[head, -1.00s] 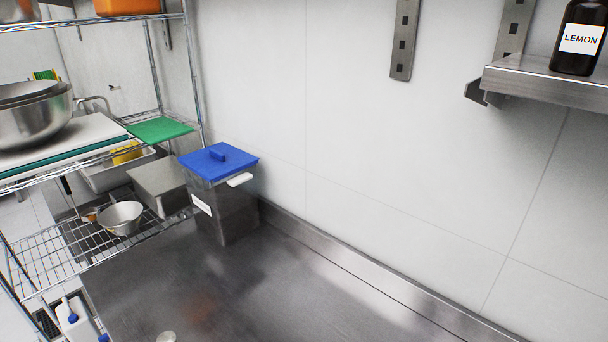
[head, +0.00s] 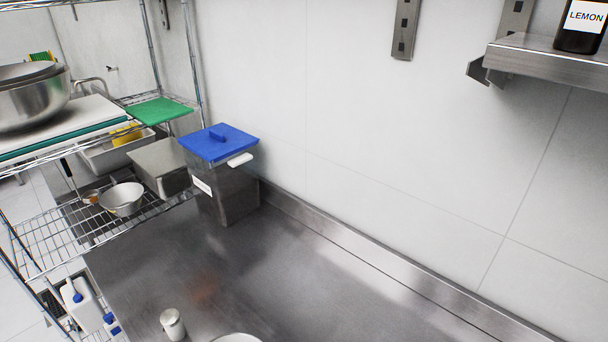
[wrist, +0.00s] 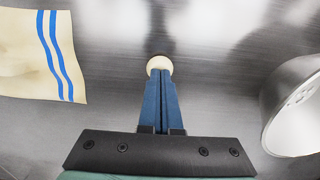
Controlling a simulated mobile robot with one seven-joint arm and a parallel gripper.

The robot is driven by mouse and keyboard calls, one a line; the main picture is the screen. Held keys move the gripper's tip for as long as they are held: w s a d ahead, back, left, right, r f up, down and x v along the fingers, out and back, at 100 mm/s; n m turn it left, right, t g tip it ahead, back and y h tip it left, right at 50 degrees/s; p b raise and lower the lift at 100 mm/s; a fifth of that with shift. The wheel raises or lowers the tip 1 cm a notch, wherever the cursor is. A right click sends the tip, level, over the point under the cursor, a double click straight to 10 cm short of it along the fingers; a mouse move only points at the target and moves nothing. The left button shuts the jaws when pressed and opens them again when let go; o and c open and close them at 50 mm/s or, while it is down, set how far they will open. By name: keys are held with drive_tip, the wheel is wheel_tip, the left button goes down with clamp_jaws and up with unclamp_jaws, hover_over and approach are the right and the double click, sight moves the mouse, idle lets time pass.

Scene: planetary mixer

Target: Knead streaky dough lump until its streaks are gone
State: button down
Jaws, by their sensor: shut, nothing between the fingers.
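My gripper (wrist: 161,77) shows in the wrist view with its two blue fingers shut together and nothing between them. A small, round, cream-coloured lump (wrist: 158,62), which may be the dough, sits at the fingertips, partly hidden by them. I cannot tell whether the fingers touch it, and no streaks can be made out on it at this size. The head view shows neither my gripper nor the lump.
In the wrist view, a cream cloth with blue stripes (wrist: 30,55) lies left and a metal container with a holed top (wrist: 293,105) stands right. The head view shows a small metal shaker (head: 172,324), a blue-lidded bin (head: 218,143), a wire rack (head: 50,240) and bare steel counter (head: 290,270).

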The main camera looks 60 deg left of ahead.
drive_tip(key=shift+s, duration=0.15)
drive_tip(key=shift+r+p, duration=0.7)
drive_tip(key=shift+p, duration=0.3)
wheel_tip(320, 180, up, 4)
drive_tip(key=p, duration=0.4)
drive_tip(key=shift+r+p, duration=0.25)
drive_tip(key=shift+p, duration=0.1)
drive_tip(key=shift+f, duration=0.1)
